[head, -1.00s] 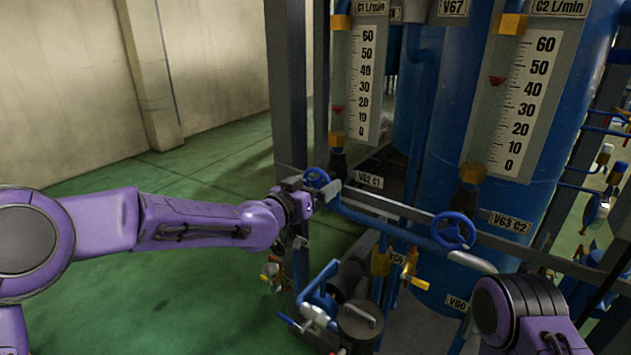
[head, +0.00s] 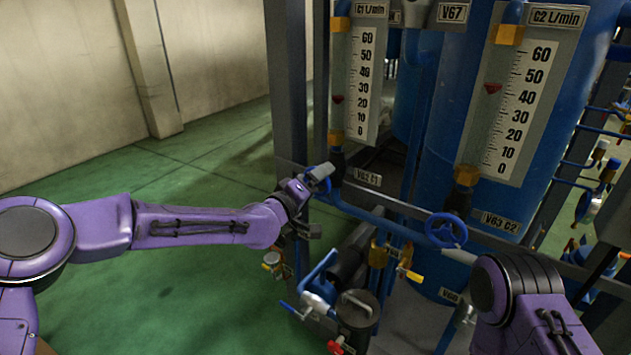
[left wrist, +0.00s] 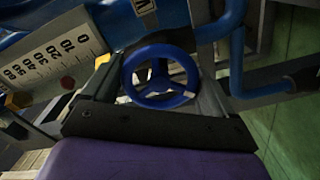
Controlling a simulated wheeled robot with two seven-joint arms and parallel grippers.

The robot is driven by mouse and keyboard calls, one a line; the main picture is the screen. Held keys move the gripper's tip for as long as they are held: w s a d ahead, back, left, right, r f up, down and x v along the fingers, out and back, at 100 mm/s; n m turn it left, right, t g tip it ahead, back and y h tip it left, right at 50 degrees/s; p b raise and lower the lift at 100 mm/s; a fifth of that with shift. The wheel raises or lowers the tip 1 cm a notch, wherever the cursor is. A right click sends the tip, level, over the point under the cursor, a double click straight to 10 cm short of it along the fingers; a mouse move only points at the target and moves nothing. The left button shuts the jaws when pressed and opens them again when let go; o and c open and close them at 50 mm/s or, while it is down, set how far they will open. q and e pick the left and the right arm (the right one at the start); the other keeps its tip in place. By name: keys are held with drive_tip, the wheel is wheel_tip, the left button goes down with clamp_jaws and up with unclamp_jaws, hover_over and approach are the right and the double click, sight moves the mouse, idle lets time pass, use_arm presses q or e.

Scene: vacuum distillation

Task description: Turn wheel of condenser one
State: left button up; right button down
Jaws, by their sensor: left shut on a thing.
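The blue wheel of condenser one shows in the left wrist view (left wrist: 160,78), seen face-on between my left gripper's two fingers (left wrist: 160,92). In the head view the left gripper (head: 316,182) is at this wheel, above and left of the plate V62 C1 (head: 368,178), and hides most of it. The gripper is shut on the wheel's rim. The C1 L/min gauge (head: 362,80) stands above, its red pointer (head: 338,99) between 20 and 30. My right gripper is not in view; only part of the right arm shows at lower right.
A second blue wheel (head: 446,230) sits to the right by the V63 C2 plate (head: 501,222), under the C2 gauge (head: 527,105). Pipes, yellow-handled valves and a lidded pot (head: 357,318) stand below. Green floor (head: 180,210) is clear at left.

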use_arm(q)
drive_tip(key=n, duration=0.2)
drive_tip(key=shift+f+n, duration=0.1)
drive_tip(key=shift+n, duration=0.3)
drive_tip(key=shift+n+b, duration=0.65)
drive_tip(key=shift+n, duration=0.75)
drive_tip(key=o, duration=0.8)
drive_tip(key=b+v, duration=0.1)
drive_tip(key=v, duration=0.9)
drive_tip(key=shift+s+a+b, duration=0.15)
drive_tip(key=shift+s+b, duration=0.05)
drive_tip(key=shift+b, duration=0.15)
